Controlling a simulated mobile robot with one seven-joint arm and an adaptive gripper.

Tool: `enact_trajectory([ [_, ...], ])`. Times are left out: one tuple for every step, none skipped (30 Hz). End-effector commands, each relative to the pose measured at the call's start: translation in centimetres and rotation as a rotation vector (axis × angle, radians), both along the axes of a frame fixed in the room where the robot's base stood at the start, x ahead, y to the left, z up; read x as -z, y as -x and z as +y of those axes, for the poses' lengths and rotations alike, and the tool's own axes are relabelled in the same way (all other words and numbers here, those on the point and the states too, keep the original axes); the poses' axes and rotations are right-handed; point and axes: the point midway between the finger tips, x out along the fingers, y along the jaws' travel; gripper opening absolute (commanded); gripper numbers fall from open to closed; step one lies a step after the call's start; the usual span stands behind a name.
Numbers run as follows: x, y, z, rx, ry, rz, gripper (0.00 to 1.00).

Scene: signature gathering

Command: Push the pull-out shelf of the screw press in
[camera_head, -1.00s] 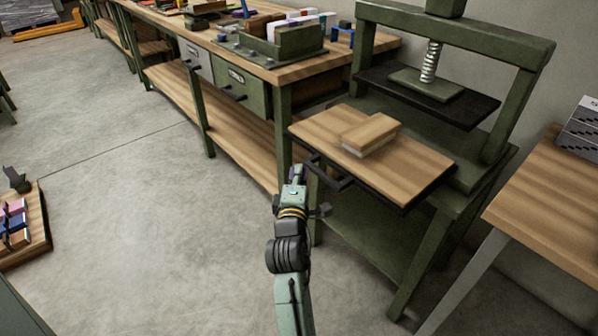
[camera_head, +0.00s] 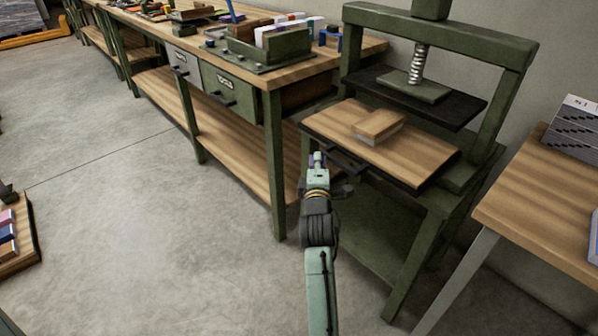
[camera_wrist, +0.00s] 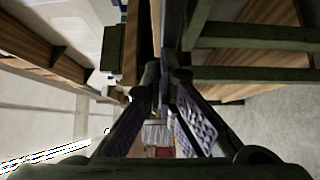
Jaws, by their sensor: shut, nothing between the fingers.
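The green screw press (camera_head: 440,30) stands at the right, with its dark plate (camera_head: 440,108) raised above the bed. Its pull-out shelf (camera_head: 425,152), a wooden board in a dark frame, sticks out partly from under the plate toward the left front. A wooden block with paper-like layers (camera_head: 378,125) lies on the shelf. My gripper (camera_head: 318,158) is shut and empty at the front edge of the shelf, by its dark handle bar (camera_head: 345,164). I cannot tell whether it touches the bar. In the wrist view my gripper's fingers (camera_wrist: 163,75) point toward dark and green parts close ahead.
A long workbench (camera_head: 270,72) with drawers stands left of the press, its near leg close to my arm. A wooden table (camera_head: 540,200) is at the right front. The floor (camera_head: 120,220) in front is clear.

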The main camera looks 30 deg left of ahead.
Motion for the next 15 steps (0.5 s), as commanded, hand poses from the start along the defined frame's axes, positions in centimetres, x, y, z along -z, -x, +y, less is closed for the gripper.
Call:
enact_trajectory([
  [0.1, -1.6, -0.7, 0.005, 0.001, -0.003, 0.00],
  [0.2, -2.4, -1.0, 0.005, 0.001, -0.003, 0.00],
  [0.2, -3.4, -1.4, 0.005, 0.002, -0.002, 0.00],
  [0.2, -4.2, -1.7, 0.005, 0.002, -0.003, 0.00],
  [0.3, -4.9, -1.9, 0.005, 0.001, -0.002, 0.00],
  [0.3, -5.9, -2.3, 0.005, 0.002, -0.003, 0.00],
  [0.3, -6.6, -2.6, 0.005, 0.003, -0.004, 0.00],
  [0.3, -7.3, -2.8, 0.004, 0.002, -0.003, 0.00],
  [0.3, -8.2, -3.1, 0.005, 0.002, -0.003, 0.00],
  [0.3, -8.8, -3.3, 0.004, 0.001, -0.003, 0.00],
  [0.3, -9.4, -3.5, 0.004, 0.002, -0.003, 0.00],
  [0.4, -10.2, -3.8, 0.003, 0.002, -0.002, 0.00],
  [0.3, -10.7, -4.0, 0.004, 0.003, -0.004, 0.00],
  [0.3, -11.2, -4.2, 0.003, 0.002, -0.002, 0.00],
  [0.3, -11.8, -4.4, 0.003, 0.002, -0.003, 0.00],
])
